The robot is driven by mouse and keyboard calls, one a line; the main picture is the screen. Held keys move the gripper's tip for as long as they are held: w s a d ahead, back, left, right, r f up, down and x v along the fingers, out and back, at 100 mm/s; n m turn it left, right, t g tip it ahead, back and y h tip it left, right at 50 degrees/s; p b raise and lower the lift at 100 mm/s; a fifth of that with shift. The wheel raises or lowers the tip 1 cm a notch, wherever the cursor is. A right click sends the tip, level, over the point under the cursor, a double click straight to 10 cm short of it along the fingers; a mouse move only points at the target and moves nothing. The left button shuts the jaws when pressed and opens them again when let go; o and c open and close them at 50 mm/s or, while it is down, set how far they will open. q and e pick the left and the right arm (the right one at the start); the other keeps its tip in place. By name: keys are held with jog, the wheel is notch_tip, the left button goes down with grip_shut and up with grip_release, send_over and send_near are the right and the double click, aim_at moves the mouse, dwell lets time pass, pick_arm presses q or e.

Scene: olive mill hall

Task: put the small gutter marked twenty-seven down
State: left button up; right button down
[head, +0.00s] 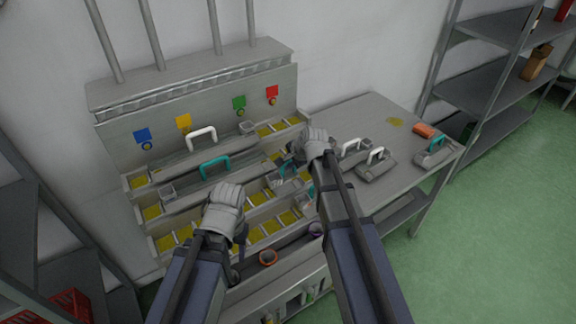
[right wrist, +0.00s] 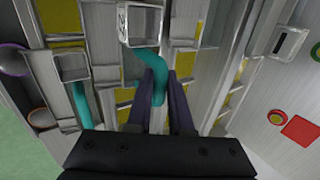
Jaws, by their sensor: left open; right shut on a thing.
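My right gripper (right wrist: 160,84) is shut on a teal handle (right wrist: 156,64), its two purple fingers on either side in the right wrist view. The handle belongs to a small grey gutter, mostly hidden; no number can be read on it. In the head view my right gripper (head: 314,146) is over the right part of the stepped grey rack (head: 205,92), and a teal handle (head: 286,168) shows beside it. My left gripper (head: 226,212) is in front of the rack's lower rows, open, its fingers largely hidden by the hand.
Gutters with a white handle (head: 201,133) and a teal handle (head: 214,162) sit on the rack among yellow-filled channels. Several handled grey pieces (head: 378,168) and an orange item (head: 424,130) lie on the right table (head: 345,115). Shelves (head: 490,85) stand at right.

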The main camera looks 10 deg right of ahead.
jog(key=shift+f+b, duration=0.5)
jog(key=shift+b, duration=0.05)
jog(key=shift+f, duration=0.1)
jog(key=c, duration=0.8)
grip_release()
